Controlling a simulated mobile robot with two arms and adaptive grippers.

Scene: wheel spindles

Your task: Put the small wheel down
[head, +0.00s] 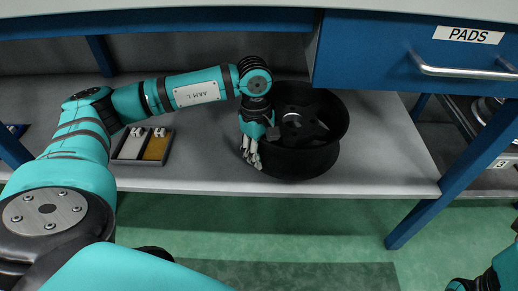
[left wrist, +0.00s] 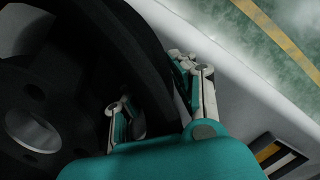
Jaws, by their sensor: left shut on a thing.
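The small wheel (head: 318,160) is a black rim with an open spoked face, at the front of the grey shelf (head: 205,178) under the bench. It looks level, but I cannot tell whether its underside touches the shelf. My left gripper (head: 252,156) is shut on the left side of the wheel's rim. In the left wrist view the wheel (left wrist: 85,60) fills the left side, and the fingers of my left gripper (left wrist: 156,88) sit on either side of its wall.
A small tray (head: 140,162) with white and yellow parts lies left of the wheel. A blue drawer (head: 380,55) labelled PADS hangs above on the right. A blue leg (head: 440,190) stands at the right. The shelf's front edge is close to the wheel.

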